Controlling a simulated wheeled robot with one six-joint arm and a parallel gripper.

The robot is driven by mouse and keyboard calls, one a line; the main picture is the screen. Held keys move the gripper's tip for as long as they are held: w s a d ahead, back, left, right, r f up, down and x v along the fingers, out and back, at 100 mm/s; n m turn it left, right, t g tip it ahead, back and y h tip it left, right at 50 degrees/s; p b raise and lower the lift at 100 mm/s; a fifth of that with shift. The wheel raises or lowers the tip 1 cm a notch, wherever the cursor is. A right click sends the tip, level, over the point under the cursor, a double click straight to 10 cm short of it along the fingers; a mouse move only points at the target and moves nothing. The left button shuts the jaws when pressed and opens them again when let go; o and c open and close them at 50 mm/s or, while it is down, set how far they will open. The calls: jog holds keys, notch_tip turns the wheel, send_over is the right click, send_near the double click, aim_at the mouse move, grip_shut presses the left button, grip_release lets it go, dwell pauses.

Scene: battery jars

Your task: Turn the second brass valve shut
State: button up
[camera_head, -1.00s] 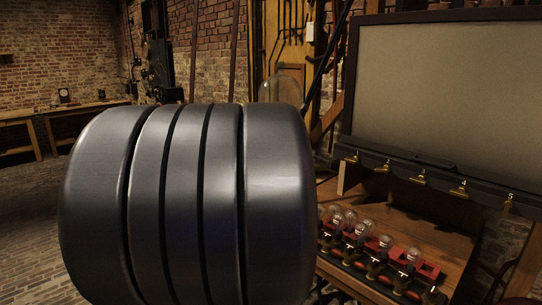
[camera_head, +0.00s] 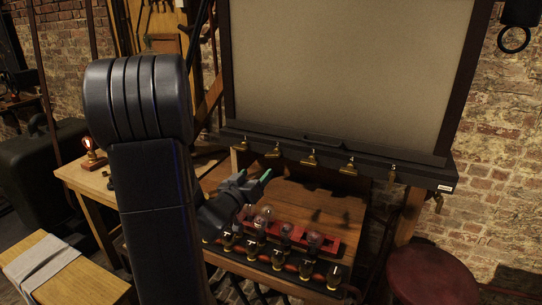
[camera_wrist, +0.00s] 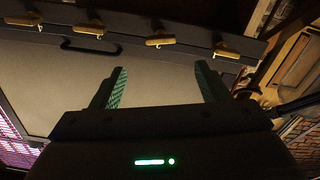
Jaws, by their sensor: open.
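A row of brass valves runs along the black ledge under a large grey panel. The second from the left (camera_head: 273,149) is among them in the head view, its handle small and its setting unclear. My gripper (camera_head: 256,179) is open and empty, a little below and in front of this left part of the row, apart from it. In the wrist view my green-padded fingers (camera_wrist: 160,80) stand wide apart with nothing between them. Several brass handles (camera_wrist: 160,41) show beyond them; I cannot tell which is the second.
A red-and-black rack (camera_head: 285,262) of glass jars with brass fittings stands below my gripper on a wooden bench (camera_head: 325,206). The grey panel (camera_head: 345,65) rises behind the ledge (camera_head: 420,175). A red stool (camera_head: 427,275) is at the right, a lit lamp (camera_head: 91,150) at the left.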

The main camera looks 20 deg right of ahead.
aim_at(271, 157)
jog(key=p+x, duration=0.2)
jog(key=x, duration=0.9)
jog(key=shift+w+d+p, duration=0.1)
jog(key=shift+p, duration=0.2)
jog(key=shift+c, duration=0.4)
jog(key=c, duration=0.9)
jog(key=m+b, duration=0.1)
jog(key=b, duration=0.2)
jog(key=shift+f, duration=0.3)
jog(key=shift+r+m+b, duration=0.25)
jog(key=shift+m+b, duration=0.55)
jog(key=shift+m, duration=0.3)
jog(key=o, duration=1)
jog(key=b+v, duration=0.2)
jog(key=v, duration=1.2)
